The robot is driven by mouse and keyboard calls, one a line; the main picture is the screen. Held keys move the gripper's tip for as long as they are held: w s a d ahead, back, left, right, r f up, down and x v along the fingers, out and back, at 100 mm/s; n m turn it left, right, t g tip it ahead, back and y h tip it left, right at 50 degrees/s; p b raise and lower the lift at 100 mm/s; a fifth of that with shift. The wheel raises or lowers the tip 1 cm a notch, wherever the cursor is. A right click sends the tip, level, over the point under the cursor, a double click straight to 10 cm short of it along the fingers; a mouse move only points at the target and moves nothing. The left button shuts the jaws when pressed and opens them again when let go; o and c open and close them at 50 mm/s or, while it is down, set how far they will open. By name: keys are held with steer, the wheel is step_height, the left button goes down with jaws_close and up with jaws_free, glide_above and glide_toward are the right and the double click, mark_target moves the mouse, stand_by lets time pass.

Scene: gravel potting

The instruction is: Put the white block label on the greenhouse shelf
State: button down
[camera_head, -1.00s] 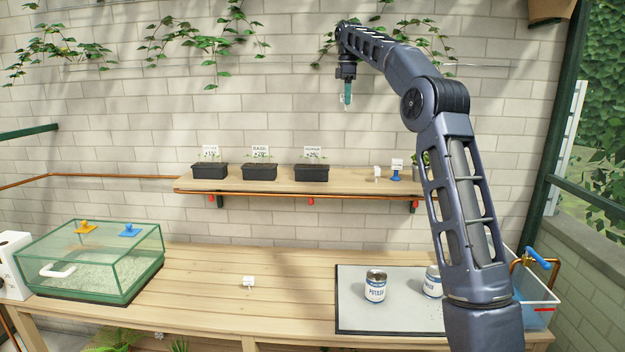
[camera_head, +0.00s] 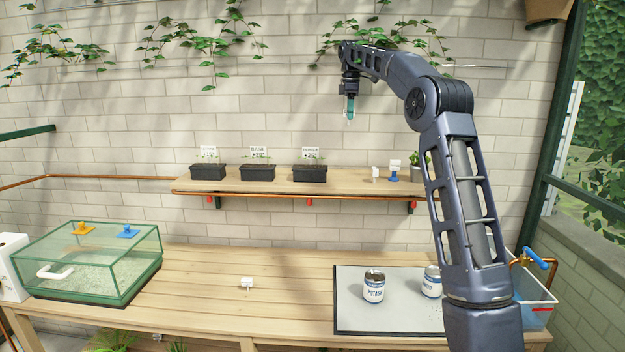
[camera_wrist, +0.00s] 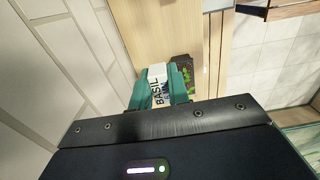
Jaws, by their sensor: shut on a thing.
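My gripper (camera_head: 350,112) hangs above the greenhouse shelf (camera_head: 345,183), in front of the brick wall and right of the planters. Its teal fingers are shut on a white block label, which shows between them in the wrist view (camera_wrist: 157,76) with the dark word BASIL on it. In the head view only a small white bit of the label shows at the fingertips. The label is clear of the shelf boards. Another small white label (camera_head: 376,173) stands on the shelf, beside one with a blue base (camera_head: 395,171).
Three black planters (camera_head: 257,173) with signs stand on the shelf's left and middle. A small potted plant (camera_head: 418,163) is at its right, partly behind my arm. Below, the bench holds a glass tank (camera_head: 90,262), a small white label (camera_head: 247,283) and cans (camera_head: 374,288) on a grey mat.

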step_height(320, 180, down, 20)
steer(key=shift+f, duration=0.15)
stand_by(0.6)
steer(key=shift+f, duration=0.15)
steer(key=c, duration=1.3)
jaws_free()
steer(key=shift+c, duration=0.2)
